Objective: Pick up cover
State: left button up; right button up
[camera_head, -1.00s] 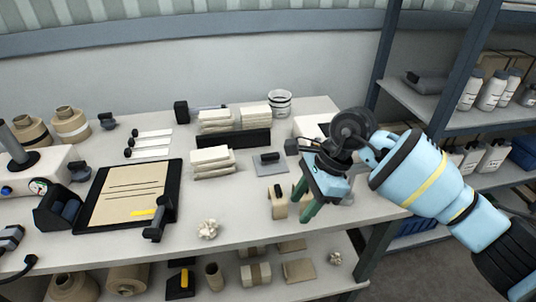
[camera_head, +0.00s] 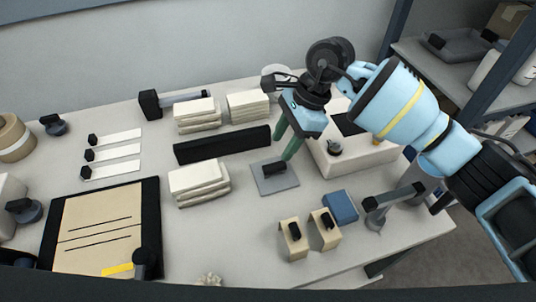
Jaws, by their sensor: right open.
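A flat grey plate with a black block handle (camera_head: 275,177) lies on the bench, right of centre; it looks like the cover. My right gripper (camera_head: 283,149) has green fingers pointing down, and they are apart with nothing between them. The fingertips are just behind and above the plate in the picture; I cannot tell their exact height over it. My left gripper is not in view.
A long black block (camera_head: 222,145) and white stacks (camera_head: 199,183) stand left of the plate. A white box (camera_head: 352,165) stands close on the right. Two tan blocks (camera_head: 293,240) and a blue block (camera_head: 341,207) stand in front.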

aim_at(275, 165)
jog(key=shift+s, duration=0.1)
jog(key=shift+s+f, duration=0.15)
jog(key=shift+s, duration=0.05)
jog(key=shift+s+a+f, duration=0.1)
jog(key=shift+a+f, duration=0.05)
jog(key=shift+f, duration=0.15)
jog(key=shift+x, duration=0.8)
jog(key=x, duration=0.2)
jog(key=p+x, duration=0.1)
jog(key=x, duration=0.1)
jog(key=shift+f, duration=0.6)
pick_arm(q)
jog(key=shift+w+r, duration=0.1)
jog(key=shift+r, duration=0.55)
pick_arm(e)
jog(key=shift+c, duration=0.2)
grip_shut()
